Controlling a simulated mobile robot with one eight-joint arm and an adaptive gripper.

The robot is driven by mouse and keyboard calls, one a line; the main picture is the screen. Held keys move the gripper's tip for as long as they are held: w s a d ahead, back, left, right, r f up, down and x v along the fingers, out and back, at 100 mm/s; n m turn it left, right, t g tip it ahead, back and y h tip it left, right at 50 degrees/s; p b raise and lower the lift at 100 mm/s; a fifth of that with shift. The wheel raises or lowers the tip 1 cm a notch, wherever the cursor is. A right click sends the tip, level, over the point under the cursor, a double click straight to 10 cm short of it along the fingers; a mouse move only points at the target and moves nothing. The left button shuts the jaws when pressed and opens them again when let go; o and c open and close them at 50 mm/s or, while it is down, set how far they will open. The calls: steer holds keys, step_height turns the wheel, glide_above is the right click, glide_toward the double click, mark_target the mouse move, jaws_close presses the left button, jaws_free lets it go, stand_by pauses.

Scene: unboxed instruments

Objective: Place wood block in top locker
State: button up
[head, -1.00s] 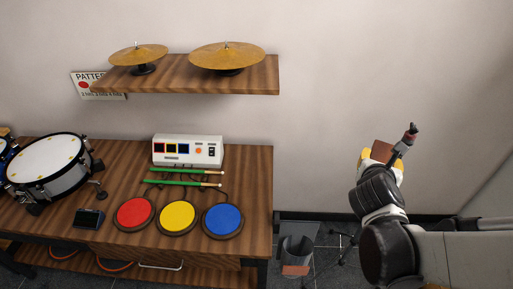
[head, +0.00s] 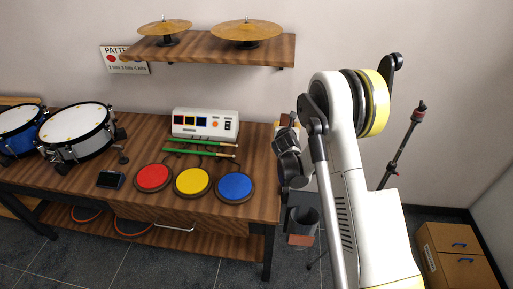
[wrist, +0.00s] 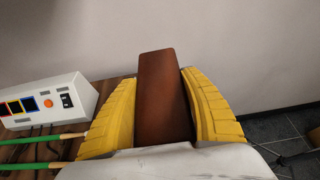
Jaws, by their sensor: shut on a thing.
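My gripper (wrist: 160,78) has its yellow fingers on both sides of a reddish-brown wood block (wrist: 163,105) in the wrist view, shut on it. The block stands out past the fingertips. In the head view my gripper (head: 287,126) is beside the right end of the drum table, partly hidden by my arm, and little of the block shows. A light-brown wooden cabinet (head: 432,266) with blue handles stands on the floor at the lower right. Its upper front (head: 457,241) looks closed. My gripper is well to the left of it.
The wooden table (head: 150,140) holds drums, colored pads (head: 193,181), green sticks and a white control box (head: 205,123). A shelf (head: 200,48) with cymbals is above. A bin (head: 303,222) and a black stand (head: 402,145) are on the right.

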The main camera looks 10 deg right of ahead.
steer(key=f, duration=0.1)
steer(key=w+f, duration=0.2)
steer(key=shift+d+f+b, duration=0.2)
steer(key=shift+f+b, duration=0.05)
steer(key=shift+b, duration=0.1)
steer(key=b, duration=0.4)
glide_above(262, 148)
step_height(262, 148, down, 6)
steer(key=shift+a+f, duration=0.1)
steer(key=shift+f, duration=0.05)
step_height(262, 148, down, 4)
steer(key=shift+w+f+b, duration=0.1)
steer(key=shift+b, duration=1.1)
steer(key=shift+r, duration=0.2)
steer(key=shift+f, duration=0.1)
steer(key=o, duration=1.4)
